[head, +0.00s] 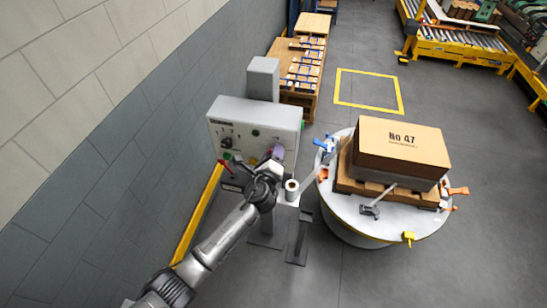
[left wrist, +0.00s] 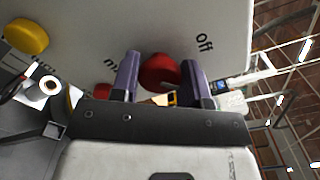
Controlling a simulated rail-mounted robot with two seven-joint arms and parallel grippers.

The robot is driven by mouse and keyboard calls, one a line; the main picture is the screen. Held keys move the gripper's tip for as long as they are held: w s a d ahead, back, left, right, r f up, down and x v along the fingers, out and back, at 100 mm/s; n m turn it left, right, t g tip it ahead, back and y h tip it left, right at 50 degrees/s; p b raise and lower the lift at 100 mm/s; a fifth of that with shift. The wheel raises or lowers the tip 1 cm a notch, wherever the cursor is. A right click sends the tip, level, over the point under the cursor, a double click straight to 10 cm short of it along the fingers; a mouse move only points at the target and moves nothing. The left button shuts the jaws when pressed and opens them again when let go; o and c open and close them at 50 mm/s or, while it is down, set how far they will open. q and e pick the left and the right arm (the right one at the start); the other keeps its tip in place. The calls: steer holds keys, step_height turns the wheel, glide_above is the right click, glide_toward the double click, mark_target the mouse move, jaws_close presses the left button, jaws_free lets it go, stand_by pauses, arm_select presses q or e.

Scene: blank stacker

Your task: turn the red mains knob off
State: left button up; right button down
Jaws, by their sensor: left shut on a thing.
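The red mains knob (left wrist: 159,71) is on the pale panel face (left wrist: 165,28) in the left wrist view. The printed word "off" is to its upper right, and part of another label starting with "m" is to its left. My left gripper (left wrist: 161,80) has its two purple fingers on either side of the knob, shut on it. In the head view my left gripper (head: 277,153) is at the front of the grey control box (head: 255,112); the knob is hidden there behind the gripper and arm. My right gripper is in neither view.
A yellow button (left wrist: 27,37) is on the panel, left of the knob. A white roll (head: 292,185) stands on a small shelf below the box. A round table (head: 345,215) with a large brown carton (head: 400,142) and clamps stands to the right. Open floor lies beyond.

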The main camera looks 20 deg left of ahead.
arm_select(q)
steer(key=n+b, duration=0.1)
steer(key=n, duration=0.2)
steer(key=shift+f+n+b, duration=0.15)
steer(key=shift+n+b, duration=0.2)
steer(key=shift+n, duration=0.05)
steer(key=n+b, duration=0.1)
steer(key=n, duration=0.2)
steer(key=shift+n+b, duration=0.4)
steer(key=shift+n, duration=1.1)
steer(key=o, duration=0.9)
